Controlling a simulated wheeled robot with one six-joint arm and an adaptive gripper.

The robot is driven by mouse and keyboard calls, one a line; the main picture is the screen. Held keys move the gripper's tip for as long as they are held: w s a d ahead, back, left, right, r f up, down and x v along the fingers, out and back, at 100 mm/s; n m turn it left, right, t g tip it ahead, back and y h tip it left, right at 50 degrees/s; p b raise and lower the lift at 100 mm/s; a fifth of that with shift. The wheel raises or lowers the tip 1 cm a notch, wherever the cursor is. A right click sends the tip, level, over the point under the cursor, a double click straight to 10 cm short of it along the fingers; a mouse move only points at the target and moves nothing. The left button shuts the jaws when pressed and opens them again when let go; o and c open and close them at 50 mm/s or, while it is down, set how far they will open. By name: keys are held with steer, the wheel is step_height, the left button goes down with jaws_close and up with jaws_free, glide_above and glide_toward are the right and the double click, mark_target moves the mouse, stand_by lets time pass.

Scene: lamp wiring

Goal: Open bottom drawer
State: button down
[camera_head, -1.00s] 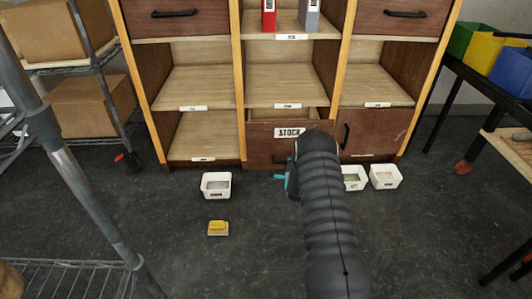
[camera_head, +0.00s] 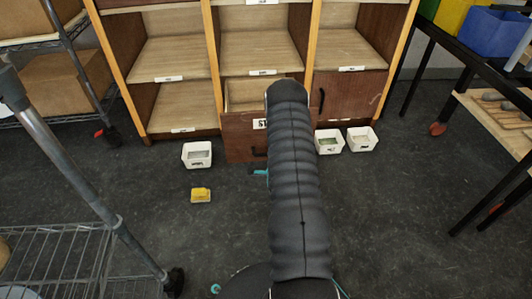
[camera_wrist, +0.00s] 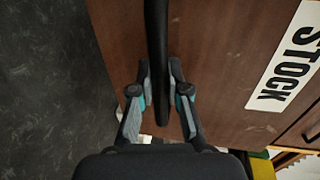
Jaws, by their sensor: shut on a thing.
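The bottom drawer (camera_head: 236,135) is the brown one in the middle column. It is pulled partly out, and its pale, empty-looking inside (camera_head: 245,94) shows from above. Its front carries a white STOCK label (camera_wrist: 286,72), mostly hidden by my arm in the head view. In the wrist view the black bar handle (camera_wrist: 157,40) runs between the two fingers of my gripper (camera_wrist: 161,88), which is shut on it. In the head view my arm covers most of the gripper; only a teal part shows beside the drawer front.
White bins stand on the floor left (camera_head: 197,155) and right (camera_head: 329,142) of the drawer. A yellow block (camera_head: 201,195) lies in front of the left bin. A wire rack (camera_head: 70,250) stands at left, a black table (camera_head: 475,75) at right. The middle floor is open.

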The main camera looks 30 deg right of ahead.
steer(key=c, duration=1.1)
jaws_free()
steer(key=shift+c, duration=0.2)
steer(key=v, duration=1.2)
steer(key=shift+d, duration=0.1)
